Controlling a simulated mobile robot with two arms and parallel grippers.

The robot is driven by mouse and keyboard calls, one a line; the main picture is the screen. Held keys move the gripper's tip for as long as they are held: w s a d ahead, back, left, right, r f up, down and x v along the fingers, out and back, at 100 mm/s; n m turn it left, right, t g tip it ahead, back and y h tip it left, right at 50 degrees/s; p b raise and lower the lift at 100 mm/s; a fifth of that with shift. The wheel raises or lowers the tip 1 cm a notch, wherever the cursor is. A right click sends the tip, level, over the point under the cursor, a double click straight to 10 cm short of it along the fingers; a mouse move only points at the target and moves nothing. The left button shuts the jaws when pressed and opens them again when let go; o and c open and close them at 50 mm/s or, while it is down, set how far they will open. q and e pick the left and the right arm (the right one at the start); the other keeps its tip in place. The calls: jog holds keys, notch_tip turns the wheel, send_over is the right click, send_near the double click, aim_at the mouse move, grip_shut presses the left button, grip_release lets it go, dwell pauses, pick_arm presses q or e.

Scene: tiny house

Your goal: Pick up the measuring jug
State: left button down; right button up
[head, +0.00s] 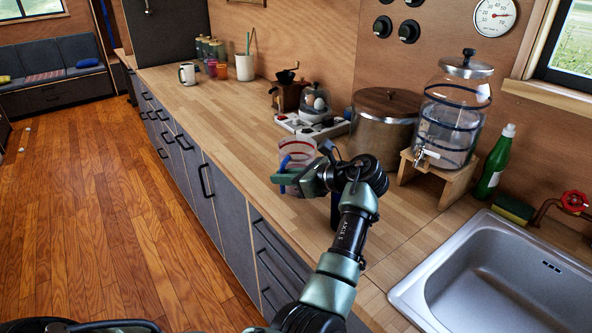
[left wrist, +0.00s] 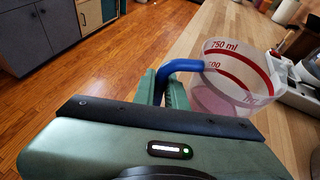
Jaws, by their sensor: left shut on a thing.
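The measuring jug (head: 298,150) is clear with red markings and a blue handle. It is over the wooden counter, in front of my left gripper (head: 284,183) in the head view. In the left wrist view the jug (left wrist: 238,80) shows red "750 ml" lettering, and its blue handle (left wrist: 182,66) runs between the fingers of my left gripper (left wrist: 163,90). The gripper is shut on the handle. My gripper hides part of the jug in the head view, so I cannot tell whether its base touches the counter. My right gripper is not in view.
A green bottle (head: 494,165) and a sink (head: 500,285) are at right.

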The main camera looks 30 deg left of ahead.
pick_arm(q)
jog(key=shift+f, duration=0.2)
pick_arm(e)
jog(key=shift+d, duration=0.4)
pick_arm(q)
jog(key=shift+r, duration=0.25)
dwell(0.5)
